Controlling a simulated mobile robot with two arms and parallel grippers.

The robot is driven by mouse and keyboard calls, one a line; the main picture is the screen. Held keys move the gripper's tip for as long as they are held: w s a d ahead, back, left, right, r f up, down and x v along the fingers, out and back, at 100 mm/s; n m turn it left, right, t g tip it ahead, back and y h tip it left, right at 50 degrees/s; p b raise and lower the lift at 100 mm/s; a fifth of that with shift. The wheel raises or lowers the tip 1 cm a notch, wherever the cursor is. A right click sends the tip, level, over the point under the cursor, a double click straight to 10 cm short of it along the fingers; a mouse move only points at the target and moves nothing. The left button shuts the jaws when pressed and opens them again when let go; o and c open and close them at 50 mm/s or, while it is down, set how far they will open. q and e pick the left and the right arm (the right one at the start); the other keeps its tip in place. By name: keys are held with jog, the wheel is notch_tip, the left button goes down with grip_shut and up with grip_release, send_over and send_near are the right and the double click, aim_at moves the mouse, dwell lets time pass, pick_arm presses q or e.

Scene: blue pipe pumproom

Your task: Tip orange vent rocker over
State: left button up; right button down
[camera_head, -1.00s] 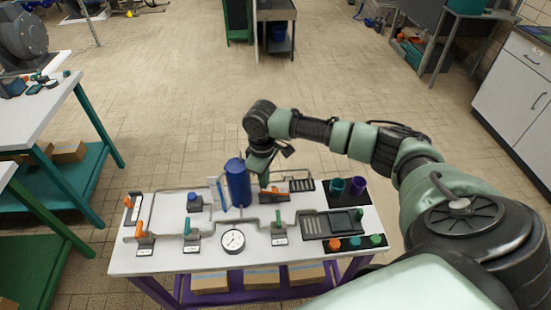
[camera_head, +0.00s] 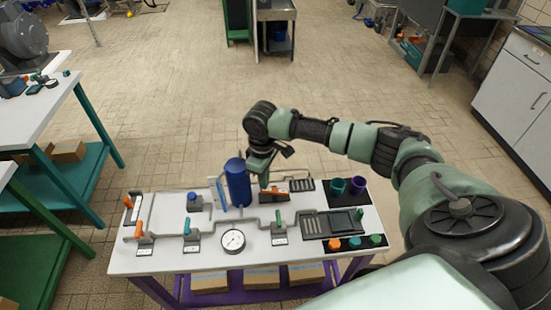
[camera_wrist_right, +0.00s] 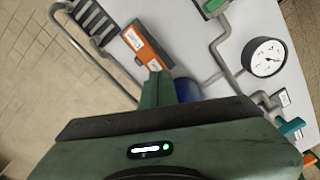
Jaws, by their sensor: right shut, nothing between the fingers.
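The orange vent rocker (camera_head: 274,191) sits in a dark housing on the back part of the white panel table, just right of the blue tank. In the right wrist view the orange rocker (camera_wrist_right: 152,52) shows between white label plates. My right gripper (camera_head: 264,182) is shut and empty, pointing down at the rocker's left end. In the right wrist view its closed fingers (camera_wrist_right: 157,90) reach the rocker's near end and overlap it; I cannot tell whether they touch. My left gripper is out of view.
The blue tank (camera_head: 238,184) stands close left of my gripper. A pressure gauge (camera_head: 233,240), grey pipes and several small valves cover the panel.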

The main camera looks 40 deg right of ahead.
jog(key=shift+f, duration=0.8)
jog(key=shift+s, duration=0.15)
jog(key=shift+s+f, duration=0.15)
jog(key=shift+f, duration=0.05)
jog(key=shift+s+f, duration=0.1)
dwell(0.5)
jog(key=r+p, duration=0.2)
jog(key=p, duration=0.1)
jog(key=r+p, duration=0.1)
jog(key=r, duration=0.1)
jog(key=shift+w+p, duration=0.25)
jog(key=shift+p, duration=0.05)
notch_tip(320, 180, up, 5)
jog(key=p, duration=0.5)
jog(key=shift+w, duration=0.1)
jog(key=shift+f, duration=0.1)
